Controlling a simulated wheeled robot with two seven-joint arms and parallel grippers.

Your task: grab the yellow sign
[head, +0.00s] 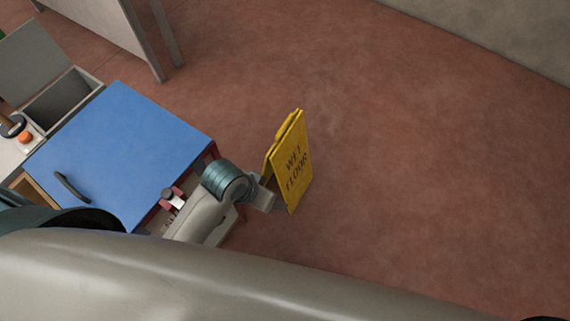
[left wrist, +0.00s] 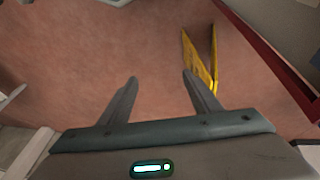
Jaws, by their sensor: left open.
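The yellow sign (head: 291,160) is a folding floor sign reading "WET FLOOR". It stands upright on the floor, right of the blue-topped cabinet in the head view. In the left wrist view the yellow sign (left wrist: 203,62) shows as a folded V shape, ahead of and to the right of the fingers. My left gripper (left wrist: 160,78) is open, with nothing between its two fingers. In the head view my left gripper (head: 264,196) is by the sign's lower left side, partly hidden by the wrist; I cannot tell there whether they touch. My right gripper is not seen.
The blue-topped cabinet (head: 130,150) with a dark handle stands close left of my arm. A grey open box (head: 62,100) and an orange-red button (head: 25,138) are at the far left. The reddish floor (head: 430,170) right of the sign is clear up to a grey wall.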

